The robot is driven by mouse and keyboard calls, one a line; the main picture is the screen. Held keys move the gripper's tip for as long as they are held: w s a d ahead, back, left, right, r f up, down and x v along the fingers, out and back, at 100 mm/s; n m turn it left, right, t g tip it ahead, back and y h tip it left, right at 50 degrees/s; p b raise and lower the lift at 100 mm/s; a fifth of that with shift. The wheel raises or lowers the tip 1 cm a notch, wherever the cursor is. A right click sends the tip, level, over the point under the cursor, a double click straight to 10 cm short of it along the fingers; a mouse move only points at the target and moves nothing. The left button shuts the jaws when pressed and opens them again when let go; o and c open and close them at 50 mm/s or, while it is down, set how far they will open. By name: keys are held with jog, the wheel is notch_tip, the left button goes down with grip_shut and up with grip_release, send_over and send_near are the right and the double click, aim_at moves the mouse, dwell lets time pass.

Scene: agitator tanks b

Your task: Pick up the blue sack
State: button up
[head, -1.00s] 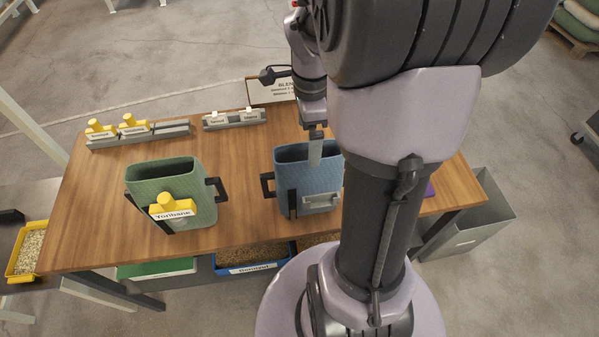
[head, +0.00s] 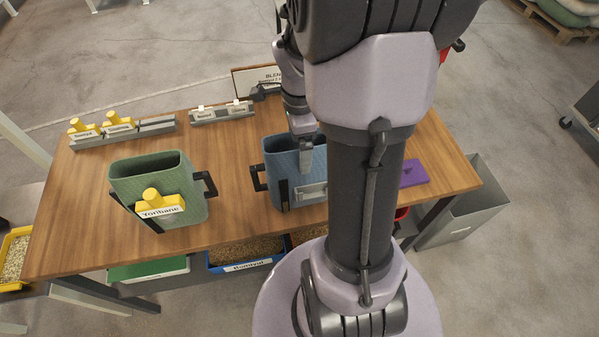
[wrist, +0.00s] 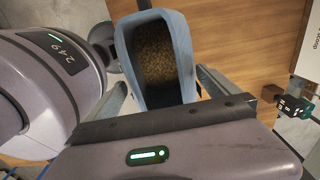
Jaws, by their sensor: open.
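The blue sack (head: 283,152) stands upright and open-topped on the wooden table, with a black side handle and a grey label holder on its front. In the wrist view the blue sack (wrist: 183,52) shows brown grain inside. My gripper (head: 306,158) is at the sack's mouth, pointing down, with one finger showing in front of the sack. In the wrist view my gripper (wrist: 166,88) is open, one finger on either side of the sack. Whether the fingers touch the sack, I cannot tell. My arm hides the sack's right side.
A green sack (head: 151,172) with a yellow-knobbed tag stands to the left on the table (head: 80,225). Tag racks (head: 150,128) and a sign (head: 255,78) line the back edge. A purple item (head: 413,173) lies to the right. A grey bin (head: 465,212) stands beyond.

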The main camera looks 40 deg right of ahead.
jog(key=shift+f, duration=0.15)
jog(key=c, duration=1.7)
